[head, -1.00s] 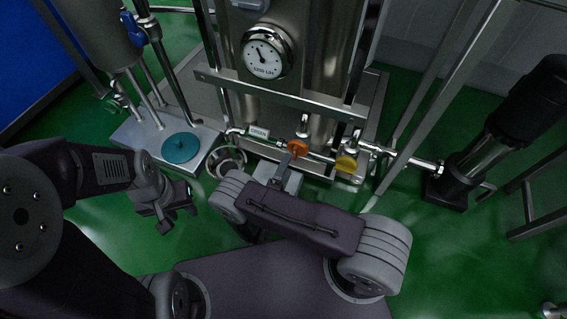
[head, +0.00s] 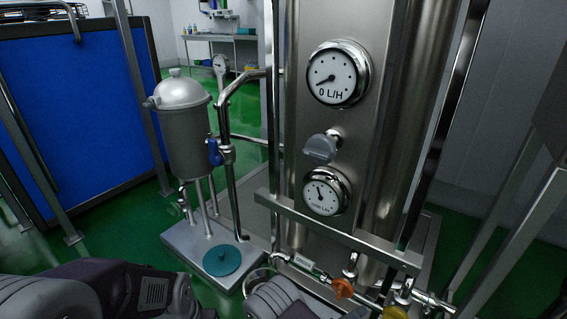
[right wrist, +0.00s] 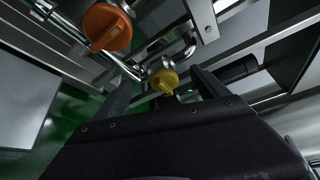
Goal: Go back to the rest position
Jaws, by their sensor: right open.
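My right gripper (right wrist: 158,80) shows in the right wrist view with its two dark fingers spread apart and nothing between them. Beyond the fingers are a yellow valve handle (right wrist: 165,79) and, nearer the camera, an orange valve handle (right wrist: 107,27). In the head view the orange handle (head: 342,288) and the yellow handle (head: 396,312) sit on the pipe at the bottom edge. Part of my right arm (head: 285,300) shows just left of them; its gripper is hidden there. My left arm (head: 130,290) lies along the bottom left, with its gripper out of frame.
A steel column carries a gauge reading 0 L/H (head: 338,75), a grey knob (head: 320,148) and a smaller gauge (head: 326,192). A domed vessel (head: 183,125) with a blue valve (head: 215,152) stands left. A teal disc (head: 222,260) lies on its base plate. Green floor shows behind.

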